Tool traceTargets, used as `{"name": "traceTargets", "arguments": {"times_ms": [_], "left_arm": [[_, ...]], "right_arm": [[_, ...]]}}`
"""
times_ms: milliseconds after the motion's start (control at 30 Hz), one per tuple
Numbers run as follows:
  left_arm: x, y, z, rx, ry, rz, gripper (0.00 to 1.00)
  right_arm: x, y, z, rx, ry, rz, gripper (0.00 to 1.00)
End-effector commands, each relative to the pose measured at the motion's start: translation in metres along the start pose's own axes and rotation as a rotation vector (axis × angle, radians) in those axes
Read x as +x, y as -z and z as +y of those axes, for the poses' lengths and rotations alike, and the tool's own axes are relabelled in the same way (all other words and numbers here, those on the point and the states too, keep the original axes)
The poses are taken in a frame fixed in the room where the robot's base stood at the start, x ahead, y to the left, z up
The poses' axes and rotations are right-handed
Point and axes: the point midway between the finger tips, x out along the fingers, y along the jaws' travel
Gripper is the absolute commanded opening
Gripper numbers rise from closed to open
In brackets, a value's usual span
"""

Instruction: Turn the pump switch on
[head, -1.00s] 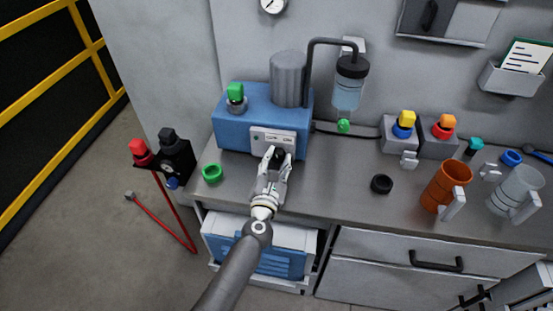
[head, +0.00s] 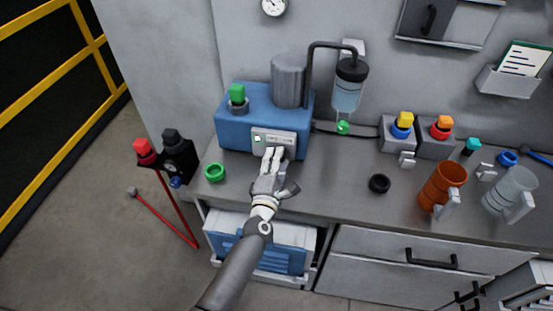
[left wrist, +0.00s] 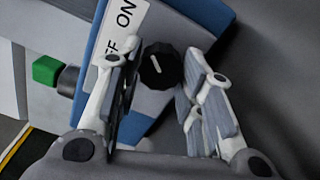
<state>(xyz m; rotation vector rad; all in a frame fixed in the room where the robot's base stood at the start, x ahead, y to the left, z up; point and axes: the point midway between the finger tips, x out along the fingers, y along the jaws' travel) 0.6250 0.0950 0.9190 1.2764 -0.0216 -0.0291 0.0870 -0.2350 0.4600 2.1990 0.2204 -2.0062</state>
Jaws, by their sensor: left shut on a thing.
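The blue pump unit (head: 235,128) stands at the back left of the bench, with a pale label panel (head: 280,137) on its front. The pump switch (left wrist: 158,70) is a round black knob with a white pointer line, below a label (left wrist: 122,28) reading "ON" and a partly covered "OFF". My left gripper (head: 272,153) is at the pump front, shut on the knob; its fingers (left wrist: 158,85) lie on either side of it in the left wrist view. In the head view the fingers hide the knob. My right gripper is not in view.
A green ring (head: 215,173) lies left of my arm and a black ring (head: 379,184) lies to the right. An orange mug (head: 442,188) and a clear mug (head: 510,190) stand further right.

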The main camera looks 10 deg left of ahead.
Motion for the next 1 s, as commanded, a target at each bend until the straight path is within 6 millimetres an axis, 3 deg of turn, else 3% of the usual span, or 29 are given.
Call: {"name": "traceTargets", "arguments": {"times_ms": [300,800,833,1000], "left_arm": [[-0.0005,-0.0004,-0.0011,0.101,0.003,-0.001,0.11],[-0.0006,-0.0003,-0.0015,0.116,0.003,-0.001,0.11],[-0.0006,-0.0002,-0.0015,0.116,0.003,-0.001,0.39],[-0.0004,-0.0001,-0.0010,0.115,0.002,-0.001,0.56]], "right_arm": [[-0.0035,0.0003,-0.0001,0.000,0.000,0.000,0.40],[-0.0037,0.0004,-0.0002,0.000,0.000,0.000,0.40],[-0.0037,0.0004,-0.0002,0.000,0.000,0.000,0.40],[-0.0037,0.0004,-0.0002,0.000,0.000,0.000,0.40]]}}
